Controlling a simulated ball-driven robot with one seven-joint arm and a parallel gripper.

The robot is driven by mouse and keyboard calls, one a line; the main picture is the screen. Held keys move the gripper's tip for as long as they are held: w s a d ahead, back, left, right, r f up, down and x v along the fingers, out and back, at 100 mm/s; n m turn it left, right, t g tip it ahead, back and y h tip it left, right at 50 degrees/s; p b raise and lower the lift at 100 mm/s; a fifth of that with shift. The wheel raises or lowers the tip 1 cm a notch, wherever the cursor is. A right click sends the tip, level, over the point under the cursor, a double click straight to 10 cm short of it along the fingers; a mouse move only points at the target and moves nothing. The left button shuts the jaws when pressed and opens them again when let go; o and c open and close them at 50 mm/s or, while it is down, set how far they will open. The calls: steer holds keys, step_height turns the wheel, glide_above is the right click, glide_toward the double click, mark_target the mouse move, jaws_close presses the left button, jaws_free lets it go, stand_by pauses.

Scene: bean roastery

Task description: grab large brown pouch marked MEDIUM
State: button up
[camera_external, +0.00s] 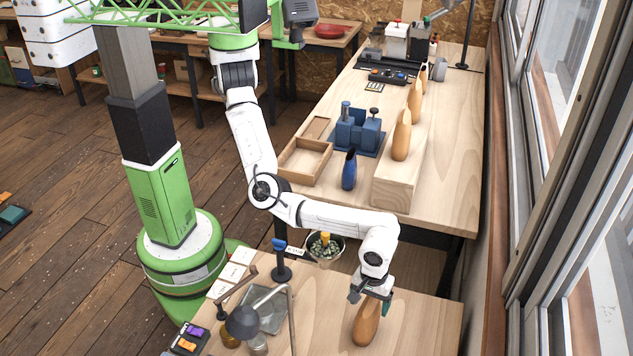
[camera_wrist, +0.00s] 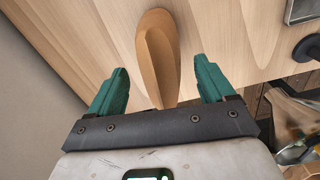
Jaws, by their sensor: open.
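A tan-brown pouch (camera_external: 366,324) stands on the near wooden table, below my gripper (camera_external: 371,295). In the wrist view the pouch (camera_wrist: 158,45) lies between and ahead of the two green fingers of my gripper (camera_wrist: 160,78). The fingers are apart, with a gap on each side of the pouch, and hold nothing. Three similar brown pouches, a large one (camera_external: 402,136), another (camera_external: 416,101) and a smaller one (camera_external: 423,76), stand in a row along the far table. No marking can be read on any pouch.
A blue pouch (camera_external: 349,170) stands near the open wooden tray (camera_external: 304,160) and a blue device (camera_external: 358,130) on the far table. A lamp (camera_external: 243,322) and a metal tray (camera_external: 264,310) occupy the near table's left. Windows line the right.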

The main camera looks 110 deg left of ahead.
steer(key=shift+f, duration=0.9)
steer(key=shift+f, duration=0.25)
steer(key=shift+c, duration=0.3)
jaws_close()
stand_by(0.4)
